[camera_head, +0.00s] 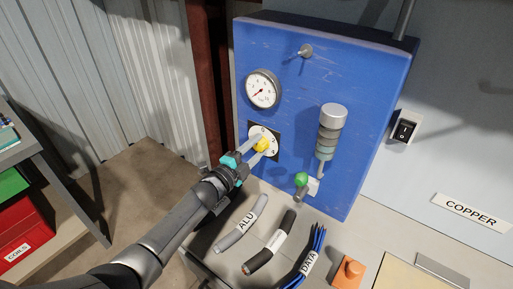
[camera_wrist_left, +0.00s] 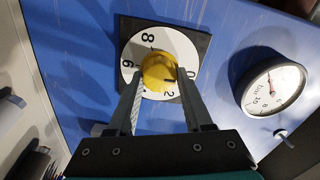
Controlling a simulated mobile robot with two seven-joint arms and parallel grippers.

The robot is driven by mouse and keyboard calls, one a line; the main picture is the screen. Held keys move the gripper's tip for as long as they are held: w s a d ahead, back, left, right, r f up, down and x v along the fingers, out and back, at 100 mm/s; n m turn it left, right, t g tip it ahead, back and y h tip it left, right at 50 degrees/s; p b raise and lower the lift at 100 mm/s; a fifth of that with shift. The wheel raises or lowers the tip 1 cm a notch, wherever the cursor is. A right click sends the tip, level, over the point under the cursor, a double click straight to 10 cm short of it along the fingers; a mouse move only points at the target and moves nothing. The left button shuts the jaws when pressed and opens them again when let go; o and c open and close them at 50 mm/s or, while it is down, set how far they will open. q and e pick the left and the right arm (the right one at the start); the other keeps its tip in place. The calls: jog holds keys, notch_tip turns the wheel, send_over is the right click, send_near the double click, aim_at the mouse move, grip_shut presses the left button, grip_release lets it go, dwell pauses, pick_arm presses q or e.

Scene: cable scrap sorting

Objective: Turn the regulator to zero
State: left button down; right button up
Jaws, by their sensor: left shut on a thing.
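The regulator is a yellow knob (camera_head: 262,143) on a white numbered dial (camera_head: 272,133), mounted on the front of a blue panel (camera_head: 300,125). In the left wrist view the yellow knob (camera_wrist_left: 158,72) sits over the dial (camera_wrist_left: 131,60), where 8, 6, 2 and a 0 at the right edge can be read. My left gripper (camera_head: 257,146) is shut on the knob, one finger on each side of it. The fingers hide part of the dial. I cannot tell for certain which number the knob points to. My right gripper is not in view.
A round pressure gauge (camera_head: 262,90) is above the dial. A cylinder (camera_head: 330,132) and a green-knobbed lever (camera_head: 301,180) are to the right. Labelled cable pieces, such as ALU (camera_head: 241,223), and an orange object (camera_head: 348,272) lie on the bench below.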

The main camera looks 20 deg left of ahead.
pick_arm(q)
jog(key=shift+c, duration=1.5)
grip_release()
jog(key=p+v, duration=0.1)
jog(key=v, duration=1.4)
jog(key=shift+s+p, duration=0.15)
jog(key=shift+p, duration=0.15)
